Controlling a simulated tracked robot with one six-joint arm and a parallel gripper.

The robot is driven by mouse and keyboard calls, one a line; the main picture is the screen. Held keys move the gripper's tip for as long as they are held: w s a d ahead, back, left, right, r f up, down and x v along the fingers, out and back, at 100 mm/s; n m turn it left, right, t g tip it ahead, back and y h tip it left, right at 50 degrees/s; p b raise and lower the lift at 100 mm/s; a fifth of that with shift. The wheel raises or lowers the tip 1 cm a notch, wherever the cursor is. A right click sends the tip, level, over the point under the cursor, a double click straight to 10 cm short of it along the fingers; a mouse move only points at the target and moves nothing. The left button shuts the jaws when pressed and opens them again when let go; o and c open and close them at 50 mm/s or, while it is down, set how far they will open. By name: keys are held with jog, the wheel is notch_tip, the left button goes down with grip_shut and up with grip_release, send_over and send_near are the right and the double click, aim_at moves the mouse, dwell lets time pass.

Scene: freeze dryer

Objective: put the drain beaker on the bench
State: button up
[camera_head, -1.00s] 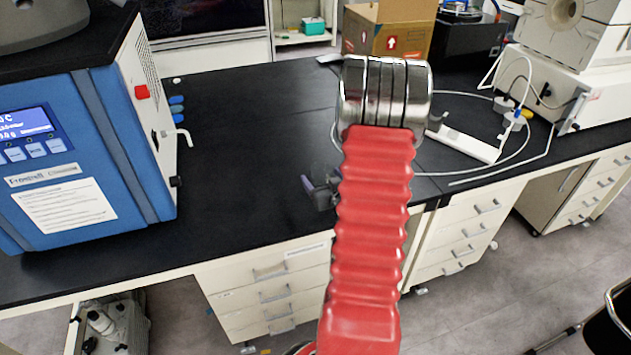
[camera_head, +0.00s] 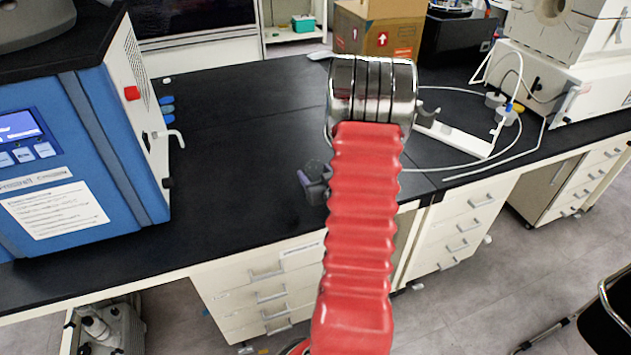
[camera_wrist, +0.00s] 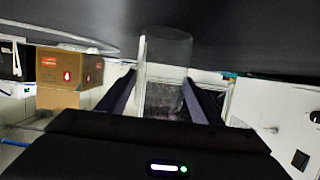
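The drain beaker (camera_wrist: 166,75) is a clear, see-through cylinder in the middle of the wrist view. The two dark fingers of my gripper (camera_wrist: 162,88) lie along its two sides and appear closed on it. The beaker's far end overlaps the dark bench top (camera_wrist: 250,35) in that view; I cannot tell whether it touches. In the head view my gripper (camera_head: 315,183) shows only partly, low over the black bench (camera_head: 240,170) near its front edge.
A blue freeze dryer (camera_head: 95,150) with a white side tap (camera_head: 170,136) stands on the left. Tubing (camera_head: 500,174) and a white bracket (camera_head: 455,140) lie right of my arm. A cardboard box (camera_head: 378,30) is behind. The bench between dryer and gripper is clear.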

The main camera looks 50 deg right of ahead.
jog(key=c, duration=0.8)
jog(key=shift+r, duration=0.15)
jog(key=shift+r, duration=4.85)
